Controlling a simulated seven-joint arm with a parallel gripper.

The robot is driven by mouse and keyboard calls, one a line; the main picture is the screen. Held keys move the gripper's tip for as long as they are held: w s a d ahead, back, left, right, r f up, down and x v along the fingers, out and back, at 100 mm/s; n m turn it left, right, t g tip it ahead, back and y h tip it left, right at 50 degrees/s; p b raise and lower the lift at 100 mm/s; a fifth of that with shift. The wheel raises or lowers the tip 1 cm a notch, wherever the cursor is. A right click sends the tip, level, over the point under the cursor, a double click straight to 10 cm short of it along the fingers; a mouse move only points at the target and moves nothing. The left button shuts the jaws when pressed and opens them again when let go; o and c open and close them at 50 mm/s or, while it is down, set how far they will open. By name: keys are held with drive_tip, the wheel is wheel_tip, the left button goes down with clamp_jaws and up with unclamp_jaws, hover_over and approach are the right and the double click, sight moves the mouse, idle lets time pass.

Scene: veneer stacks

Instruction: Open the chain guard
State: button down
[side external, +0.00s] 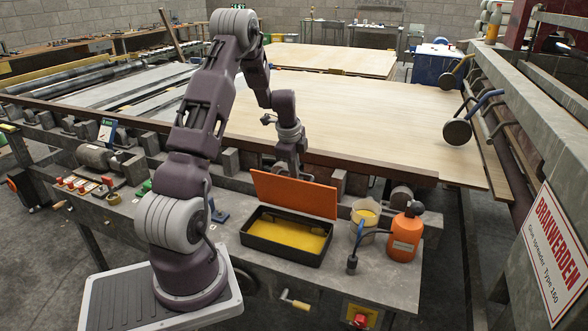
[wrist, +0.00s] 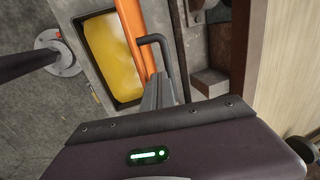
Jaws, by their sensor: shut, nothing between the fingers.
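The chain guard appears to be the orange lid (side external: 294,194) on a black box (side external: 268,252). The lid stands raised, roughly upright, along the box's far edge, and the yellow inside (side external: 290,234) is exposed. In the wrist view the lid (wrist: 136,32) shows nearly edge-on, with a dark bent handle (wrist: 160,42) on its far side. The yellow inside (wrist: 112,58) lies left of it. My gripper (side external: 292,172) is behind the lid, its fingertips hidden there in the side view. In the wrist view my gripper (wrist: 158,90) is shut and empty, close to the lid and handle; contact is unclear.
An orange bottle (side external: 404,238) and a pale cup (side external: 365,212) stand right of the box on the grey bench (side external: 395,280). A large wooden sheet (side external: 350,110) lies beyond the bench behind a brown rail (side external: 370,167). Red buttons (side external: 70,185) sit at the left.

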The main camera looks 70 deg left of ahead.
drive_tip(key=w+a, duration=0.4)
drive_tip(key=w, duration=0.1)
drive_tip(key=shift+a+f, duration=0.15)
drive_tip(key=shift+a, duration=0.25)
wheel_tip(320, 180, up, 10)
drive_tip(key=s+d+r+n+t, duration=0.1)
drive_tip(key=d+r+n, duration=0.1)
drive_tip(key=d+r, duration=0.75)
drive_tip(key=s+d+r+n+t, duration=0.1)
drive_tip(key=d+r, duration=0.4)
drive_tip(key=d, duration=0.9)
drive_tip(key=s+d+r+n, duration=0.2)
drive_tip(key=s+d+n, duration=0.1)
drive_tip(key=s+d, duration=0.85)
drive_tip(key=s+d+f+n+t+h, duration=0.1)
drive_tip(key=s+d+f+n+h, duration=0.1)
drive_tip(key=s+d, duration=0.6)
wheel_tip(320, 180, down, 3)
drive_tip(key=shift+s+r+n+t, duration=0.1)
drive_tip(key=shift+s+n+t, duration=0.3)
drive_tip(key=shift+s, duration=0.7)
